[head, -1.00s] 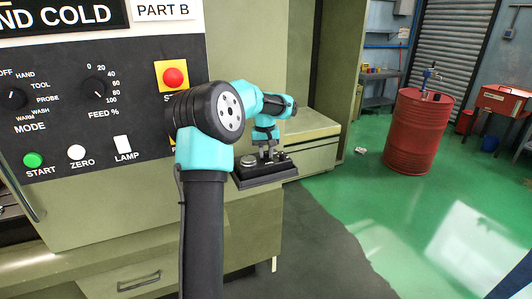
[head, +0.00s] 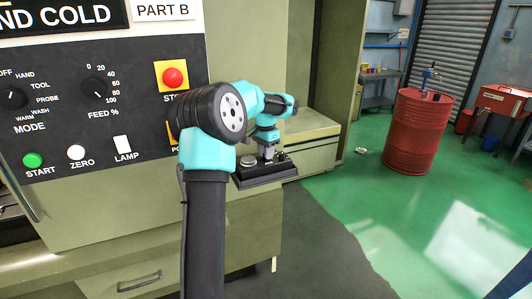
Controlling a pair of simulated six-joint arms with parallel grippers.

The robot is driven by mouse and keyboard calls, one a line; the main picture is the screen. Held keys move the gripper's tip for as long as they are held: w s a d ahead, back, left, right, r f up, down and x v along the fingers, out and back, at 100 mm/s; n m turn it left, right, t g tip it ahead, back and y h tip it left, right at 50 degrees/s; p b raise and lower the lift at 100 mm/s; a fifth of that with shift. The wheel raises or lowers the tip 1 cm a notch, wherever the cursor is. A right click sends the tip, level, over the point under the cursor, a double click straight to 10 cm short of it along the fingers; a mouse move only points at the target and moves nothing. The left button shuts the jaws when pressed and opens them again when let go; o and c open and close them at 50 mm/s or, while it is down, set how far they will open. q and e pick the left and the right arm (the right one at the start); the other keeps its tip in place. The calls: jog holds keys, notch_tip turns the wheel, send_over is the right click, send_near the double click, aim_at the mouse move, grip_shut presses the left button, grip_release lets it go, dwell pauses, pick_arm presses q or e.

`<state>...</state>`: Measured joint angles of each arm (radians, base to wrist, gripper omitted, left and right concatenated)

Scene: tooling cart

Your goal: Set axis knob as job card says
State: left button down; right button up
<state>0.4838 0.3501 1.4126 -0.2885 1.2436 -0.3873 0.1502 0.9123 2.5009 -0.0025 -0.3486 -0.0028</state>
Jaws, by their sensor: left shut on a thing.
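A black control box (head: 262,177) with small knobs on its top juts out from the right side of the machine panel. My left gripper (head: 269,157) points down onto the top of this box. It is shut on a small part there, likely the axis knob, which the fingers mostly hide. A round silver dial (head: 248,161) sits to the left of the fingers, apart from them. Markings on the box top are too small to read. A card reading "PART B" (head: 164,10) and a partly cut sign ending "ND COLD" (head: 60,17) are at the top left. My right gripper is out of view.
The machine panel holds a MODE knob (head: 12,98), a FEED knob (head: 95,88), START (head: 33,160), ZERO (head: 76,152), a LAMP switch (head: 123,143) and a red stop button (head: 174,77). My left arm covers the panel's right part. A red drum (head: 417,133) stands well away.

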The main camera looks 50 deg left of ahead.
pick_arm(q)
jog(key=m, duration=0.5)
jog(key=shift+m, duration=0.3)
jog(key=m, duration=0.5)
jog(key=shift+m, duration=0.4)
jog(key=c, duration=1)
grip_release()
jog(key=shift+r, duration=0.1)
jog(key=r, duration=1.7)
jog(key=shift+w+a+r, duration=0.1)
jog(key=shift+w+r, duration=0.05)
jog(key=shift+w, duration=0.15)
